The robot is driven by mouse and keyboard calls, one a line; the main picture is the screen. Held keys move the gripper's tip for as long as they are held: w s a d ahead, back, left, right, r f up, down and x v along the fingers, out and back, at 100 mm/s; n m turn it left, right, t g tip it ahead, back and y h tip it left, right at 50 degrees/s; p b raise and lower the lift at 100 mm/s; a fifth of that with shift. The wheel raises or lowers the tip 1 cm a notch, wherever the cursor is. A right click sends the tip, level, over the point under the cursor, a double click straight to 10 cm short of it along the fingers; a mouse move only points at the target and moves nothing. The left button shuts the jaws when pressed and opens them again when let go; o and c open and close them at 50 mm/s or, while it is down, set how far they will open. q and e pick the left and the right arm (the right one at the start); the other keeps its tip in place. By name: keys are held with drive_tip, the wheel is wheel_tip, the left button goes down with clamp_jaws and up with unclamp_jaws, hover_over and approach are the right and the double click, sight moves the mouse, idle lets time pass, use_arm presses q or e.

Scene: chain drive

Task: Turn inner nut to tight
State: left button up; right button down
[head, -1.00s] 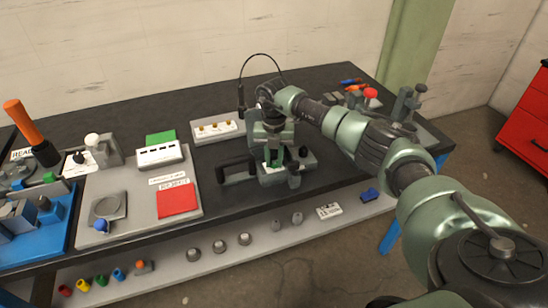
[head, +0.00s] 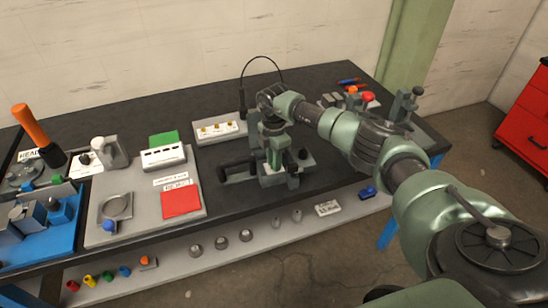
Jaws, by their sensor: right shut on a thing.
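The chain drive fixture (head: 272,178) stands near the front edge of the black bench, a grey block with upright parts and a dark handle at its left. My right arm comes in from the right, and its gripper (head: 276,150) points down into the fixture. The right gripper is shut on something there. The inner nut is not clearly seen; the gripper and the fixture's uprights cover that spot, so I cannot tell its turn. My left gripper is not in view.
A grey board with a red square (head: 181,203) and a green square (head: 164,139) lies to the left. A white panel with brass fittings (head: 218,131) is behind. An orange-handled tool (head: 32,126) stands far left. A lower shelf (head: 213,261) holds small parts. A red cabinet (head: 524,122) stands right.

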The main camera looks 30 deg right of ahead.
drive_tip(key=m, duration=0.1)
drive_tip(key=m+p, duration=0.1)
drive_tip(key=shift+w+r+m, duration=0.1)
drive_tip(key=shift+r+m, duration=0.1)
drive_tip(key=shift+m, duration=0.1)
drive_tip(key=shift+f, duration=0.1)
idle(0.9)
drive_tip(key=c, duration=1.3)
unclamp_jaws()
drive_tip(key=shift+o, duration=0.3)
